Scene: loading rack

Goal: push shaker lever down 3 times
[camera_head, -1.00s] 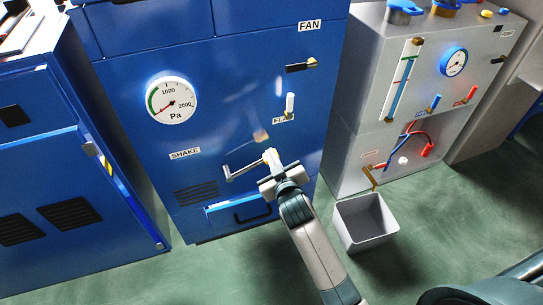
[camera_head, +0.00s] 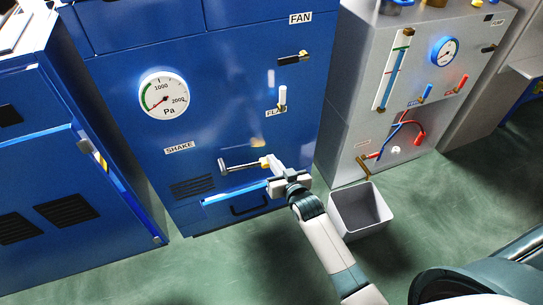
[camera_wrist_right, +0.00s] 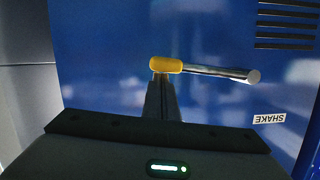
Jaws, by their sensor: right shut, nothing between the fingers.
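The shaker lever (camera_head: 240,165) is a metal rod with a yellow handle on the lower front of the blue machine, below the SHAKE label (camera_head: 179,148). My left gripper is not in view.
A drawer-like panel with a dark handle (camera_head: 250,205) sits below the lever. A grey bin (camera_head: 360,228) stands on the floor right of my right arm. A grey machine (camera_head: 345,120) with gauge and tubes stands to the right. FLAP and FAN levers are higher up.

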